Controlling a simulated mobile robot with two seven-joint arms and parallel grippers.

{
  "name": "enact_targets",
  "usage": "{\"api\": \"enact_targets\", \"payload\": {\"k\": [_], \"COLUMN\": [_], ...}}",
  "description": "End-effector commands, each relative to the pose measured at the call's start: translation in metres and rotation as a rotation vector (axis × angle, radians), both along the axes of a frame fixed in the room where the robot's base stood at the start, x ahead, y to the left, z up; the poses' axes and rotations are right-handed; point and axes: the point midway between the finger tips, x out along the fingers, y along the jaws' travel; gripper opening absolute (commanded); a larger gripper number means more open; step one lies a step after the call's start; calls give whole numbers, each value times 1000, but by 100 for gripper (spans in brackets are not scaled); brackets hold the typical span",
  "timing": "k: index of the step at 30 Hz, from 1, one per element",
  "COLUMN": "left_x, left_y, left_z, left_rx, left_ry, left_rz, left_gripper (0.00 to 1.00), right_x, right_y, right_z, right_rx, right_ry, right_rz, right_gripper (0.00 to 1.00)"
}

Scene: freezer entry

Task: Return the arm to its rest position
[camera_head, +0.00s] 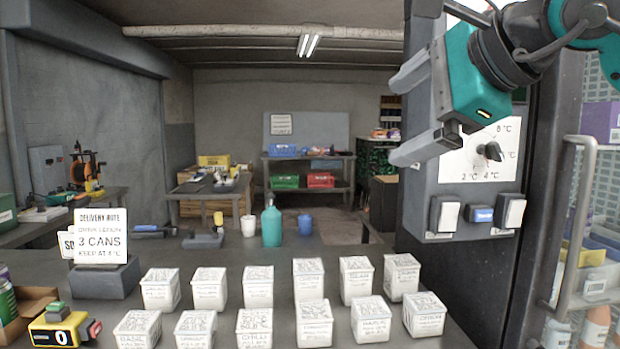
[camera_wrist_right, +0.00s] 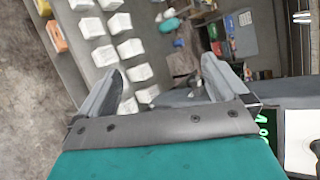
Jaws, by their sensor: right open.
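My right arm comes in from the upper right in the head view. Its teal and grey gripper (camera_head: 396,120) is raised in front of the grey control panel (camera_head: 428,190), with its two fingers spread and pointing left. In the right wrist view the gripper (camera_wrist_right: 163,68) is also open, with nothing between its fingers. The black dial (camera_head: 489,151) on the white temperature plate is just below and right of the gripper and apart from the fingers. My left gripper is not in view.
Several white labelled tubs (camera_head: 258,287) stand in two rows on the counter. A delivery note sign (camera_head: 101,236), a yellow device (camera_head: 58,328) and a teal bottle (camera_head: 271,226) stand there too. A glass freezer door with a grey handle (camera_head: 571,230) is at the right.

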Motion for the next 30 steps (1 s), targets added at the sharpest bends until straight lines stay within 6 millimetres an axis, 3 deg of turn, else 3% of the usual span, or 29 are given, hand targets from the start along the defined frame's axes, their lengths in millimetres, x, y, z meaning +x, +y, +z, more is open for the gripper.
{"api": "enact_targets", "payload": {"k": [1, 6, 10, 15, 19, 23, 26, 30], "left_x": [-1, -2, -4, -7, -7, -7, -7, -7], "left_y": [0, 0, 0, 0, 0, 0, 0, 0], "left_z": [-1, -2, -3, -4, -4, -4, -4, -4], "left_rx": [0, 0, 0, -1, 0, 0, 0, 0], "left_ry": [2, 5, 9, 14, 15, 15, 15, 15], "left_rz": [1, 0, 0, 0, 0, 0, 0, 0], "left_gripper": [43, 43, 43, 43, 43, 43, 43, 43], "right_x": [2, -13, -30, -44, -44, -34, -21, -4], "right_y": [21, 79, 109, 129, 129, 117, 102, 73], "right_z": [-27, -87, -117, -140, -155, -175, -200, -252], "right_rx": [67, 348, 603, 978, 1295, 1631, 1900, 2293], "right_ry": [89, 371, 599, 904, 1132, 1346, 1496, 1671], "right_rz": [76, 291, 406, 485, 488, 434, 351, 169], "right_gripper": [100, 100, 100, 100, 100, 100, 100, 100]}}
